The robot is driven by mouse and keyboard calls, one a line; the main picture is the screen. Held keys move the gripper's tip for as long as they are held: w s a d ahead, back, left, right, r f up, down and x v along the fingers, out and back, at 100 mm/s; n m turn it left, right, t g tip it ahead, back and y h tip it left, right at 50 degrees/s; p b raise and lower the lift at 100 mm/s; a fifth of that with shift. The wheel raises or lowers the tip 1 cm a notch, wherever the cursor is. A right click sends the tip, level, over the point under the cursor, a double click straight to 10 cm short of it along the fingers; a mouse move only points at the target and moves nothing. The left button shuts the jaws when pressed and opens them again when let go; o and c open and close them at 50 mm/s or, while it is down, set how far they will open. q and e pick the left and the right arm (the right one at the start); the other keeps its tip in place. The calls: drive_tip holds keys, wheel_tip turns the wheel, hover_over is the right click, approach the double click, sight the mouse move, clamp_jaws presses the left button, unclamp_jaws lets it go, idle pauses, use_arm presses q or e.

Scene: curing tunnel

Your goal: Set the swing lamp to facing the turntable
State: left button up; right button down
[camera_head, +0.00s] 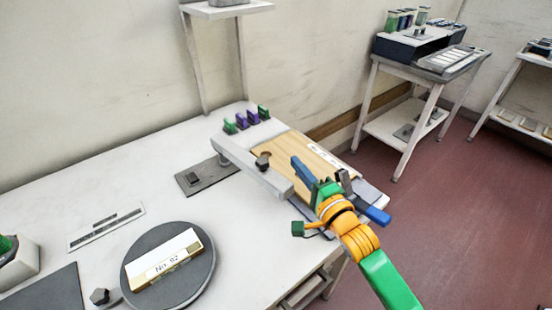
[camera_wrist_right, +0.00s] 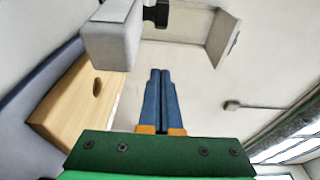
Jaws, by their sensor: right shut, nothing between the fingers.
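A long pale grey arm (camera_head: 240,164) with a black knob (camera_head: 262,162) looks like the swing lamp. It lies across the left side of a wooden box, its near end pointing to the lower right. In the right wrist view its blocky grey end (camera_wrist_right: 108,47) is at upper left. The dark round turntable (camera_head: 140,262) is at the front of the bench and carries a block labelled No 92 (camera_head: 165,260). My right gripper (camera_head: 299,163) is shut and empty, over the wooden box to the right of the lamp's near end. My left gripper is out of view.
The wooden box (camera_head: 322,164) has a white label; it also shows in the right wrist view (camera_wrist_right: 62,110). Several green and purple pieces (camera_head: 241,119) stand behind it. A dark plate (camera_head: 200,178) lies left of the lamp. The bench (camera_head: 100,195) is clear between plate and turntable.

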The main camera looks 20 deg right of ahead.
sight(268, 166)
drive_tip(key=w+a, duration=0.1)
drive_tip(key=a, duration=0.1)
drive_tip(key=w+a+p, duration=0.1)
drive_tip(key=w+a, duration=0.1)
drive_tip(key=shift+w+a+f, duration=0.2)
drive_tip(key=shift+w, duration=0.05)
drive_tip(key=shift+s+a+r+p, duration=0.1)
drive_tip(key=shift+s+a+p, duration=0.3)
drive_tip(key=shift+a+p, duration=0.25)
drive_tip(key=shift+s+a, duration=0.3)
drive_tip(key=shift+a, duration=0.15)
drive_tip(key=shift+w+d, duration=0.1)
